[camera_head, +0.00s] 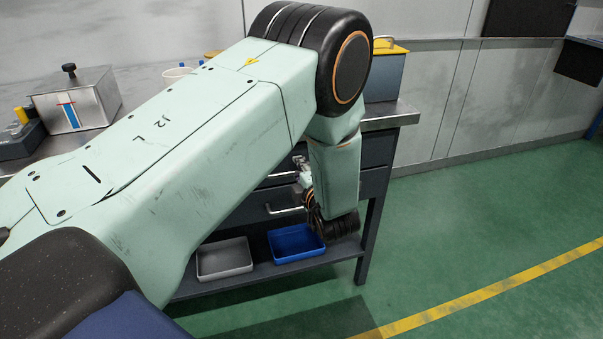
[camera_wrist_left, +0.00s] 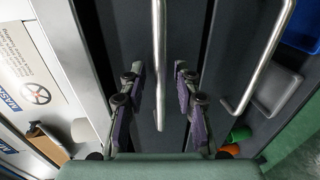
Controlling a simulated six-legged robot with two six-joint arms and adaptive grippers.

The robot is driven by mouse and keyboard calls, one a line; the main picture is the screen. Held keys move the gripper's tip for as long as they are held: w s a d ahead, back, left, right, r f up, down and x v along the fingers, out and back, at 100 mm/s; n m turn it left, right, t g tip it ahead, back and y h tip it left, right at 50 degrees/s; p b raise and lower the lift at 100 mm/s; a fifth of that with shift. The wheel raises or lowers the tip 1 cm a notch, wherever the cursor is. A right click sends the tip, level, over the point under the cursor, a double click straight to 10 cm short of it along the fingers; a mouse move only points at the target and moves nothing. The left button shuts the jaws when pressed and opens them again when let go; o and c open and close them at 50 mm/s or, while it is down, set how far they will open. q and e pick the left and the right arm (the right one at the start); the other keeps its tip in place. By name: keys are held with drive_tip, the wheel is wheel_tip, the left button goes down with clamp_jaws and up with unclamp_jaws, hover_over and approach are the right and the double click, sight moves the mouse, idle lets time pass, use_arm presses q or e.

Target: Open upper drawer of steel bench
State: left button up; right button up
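The steel bench (camera_head: 385,118) has dark drawers under its metal top. In the left wrist view, turned sideways, the upper drawer's long bar handle (camera_wrist_left: 159,50) runs down the middle. The lower drawer's handle (camera_wrist_left: 262,62) is to its right; it also shows in the head view (camera_head: 285,211). Both drawers look shut. My left gripper (camera_wrist_left: 159,72) is open, with its purple-padded fingers apart on either side of the upper handle's end; I see no finger touching it. In the head view, my left gripper (camera_head: 304,170) is small, partly hidden by my arm. My right gripper is out of view.
A grey tray (camera_head: 224,259) and a blue tray (camera_head: 296,243) sit on the bench's lower shelf. A steel box (camera_head: 78,100) and a yellow-topped box (camera_head: 386,75) stand on top. The green floor right of the bench is clear. My left arm hides much of the bench.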

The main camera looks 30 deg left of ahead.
use_arm(q)
drive_tip(key=shift+w, duration=0.15)
drive_tip(key=shift+c, duration=0.5)
clamp_jaws()
idle(0.4)
